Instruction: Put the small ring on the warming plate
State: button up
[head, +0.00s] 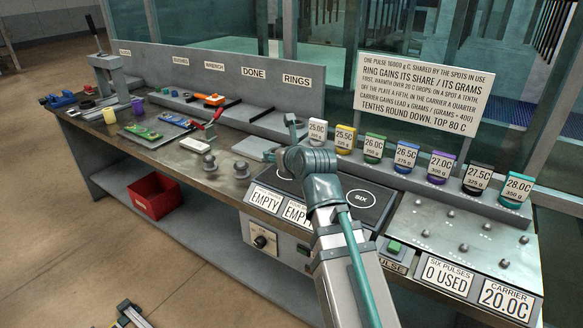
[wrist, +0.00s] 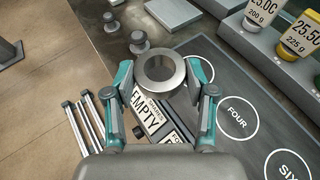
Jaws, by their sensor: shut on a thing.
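My gripper (wrist: 162,72) is shut on a grey metal ring (wrist: 160,91), with one teal finger on each side of it. The ring's open hole faces the wrist camera. The ring appears over the left end of the dark warming plate (wrist: 262,124); its exact height above it I cannot tell. In the wrist view, white circles marked FOUR and SIX show bare on the plate. The warming plate also shows in the head view (head: 372,222), where my arm hides much of it and the ring cannot be made out clearly.
Two grey knobbed weights (head: 209,162) stand left of the plate. Coloured tagged pieces line the ledge behind it. A studded carrier plate (head: 462,236) lies to the right.

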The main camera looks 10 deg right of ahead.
jog(key=p, duration=0.3)
jog(key=w+p, duration=0.1)
jog(key=p, duration=0.2)
jog(key=shift+w+r, duration=0.1)
jog(key=shift+r, duration=0.2)
jog(key=p, duration=0.3)
jog(key=shift+w+d+f, duration=0.1)
jog(key=shift+d, duration=0.05)
jog(key=p, duration=0.7)
jog(key=shift+d+f+p, duration=0.25)
jog(key=shift+d+p, duration=0.05)
jog(key=shift+d, duration=0.05)
jog(key=w+d+f, duration=0.1)
jog(key=w+f, duration=0.1)
jog(key=w+d+f, duration=0.1)
jog(key=w+f, duration=0.2)
jog(key=w+d+f, duration=0.2)
jog(key=w+f, duration=0.1)
jog(key=shift+w, duration=0.1)
jog(key=shift+w+d+f, duration=0.1)
jog(key=shift+w+f, duration=0.05)
jog(key=shift+f, duration=1.65)
